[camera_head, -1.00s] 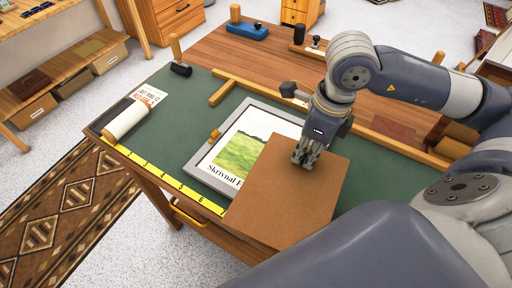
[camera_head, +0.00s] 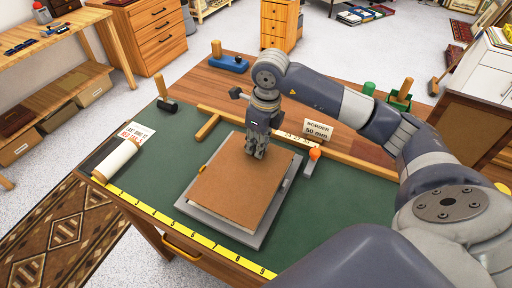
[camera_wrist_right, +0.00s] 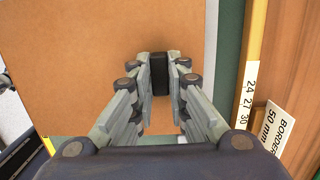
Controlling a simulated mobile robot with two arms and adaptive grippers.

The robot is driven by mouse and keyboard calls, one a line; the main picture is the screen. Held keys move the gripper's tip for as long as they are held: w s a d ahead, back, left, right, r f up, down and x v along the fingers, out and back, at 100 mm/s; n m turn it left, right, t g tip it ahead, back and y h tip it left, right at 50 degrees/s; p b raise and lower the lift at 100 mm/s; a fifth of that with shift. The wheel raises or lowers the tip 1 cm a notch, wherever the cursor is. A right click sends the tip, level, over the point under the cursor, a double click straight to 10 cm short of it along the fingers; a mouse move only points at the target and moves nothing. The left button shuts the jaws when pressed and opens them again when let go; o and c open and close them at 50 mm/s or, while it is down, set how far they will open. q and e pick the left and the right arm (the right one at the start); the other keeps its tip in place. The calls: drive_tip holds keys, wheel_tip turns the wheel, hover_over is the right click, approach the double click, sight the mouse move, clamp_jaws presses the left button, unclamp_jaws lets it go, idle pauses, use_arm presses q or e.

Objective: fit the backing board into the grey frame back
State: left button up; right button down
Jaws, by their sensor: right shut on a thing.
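The brown backing board (camera_head: 236,193) lies over the grey frame back (camera_head: 225,231) on the green mat, covering most of its opening. The frame's grey border shows along the near and right sides, and the board looks slightly turned against it. My right gripper (camera_head: 255,153) is over the far part of the board. In the right wrist view its fingers (camera_wrist_right: 160,75) are shut on a small dark tab (camera_wrist_right: 159,72) on the board (camera_wrist_right: 90,50). Whether the board sits inside the rim or on top of it I cannot tell. My left gripper is not in view.
A wooden rail with numbers (camera_head: 290,134) and a "BORDER 50 mm" card (camera_head: 318,130) lie beyond the frame. An orange-topped piece (camera_head: 314,156) is right of it. A yellow ruler (camera_head: 190,236) runs along the near edge. A white roll (camera_head: 117,160) lies at left.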

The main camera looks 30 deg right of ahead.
drive_tip(key=shift+w+f, duration=0.15)
drive_tip(key=shift+w, duration=0.2)
wheel_tip(320, 180, down, 3)
drive_tip(key=shift+s+r+p, duration=0.1)
drive_tip(key=shift+p, duration=0.6)
drive_tip(key=shift+f, duration=0.25)
drive_tip(key=c, duration=1.6)
unclamp_jaws()
drive_tip(key=shift+o, duration=0.2)
drive_tip(key=shift+r, duration=0.1)
drive_tip(key=r, duration=0.3)
drive_tip(key=r+b, duration=0.1)
drive_tip(key=r, duration=0.3)
drive_tip(key=s+r+b, duration=0.1)
drive_tip(key=r, duration=0.3)
drive_tip(key=shift+d, duration=0.35)
drive_tip(key=shift+s+r, duration=0.1)
drive_tip(key=shift+r, duration=0.3)
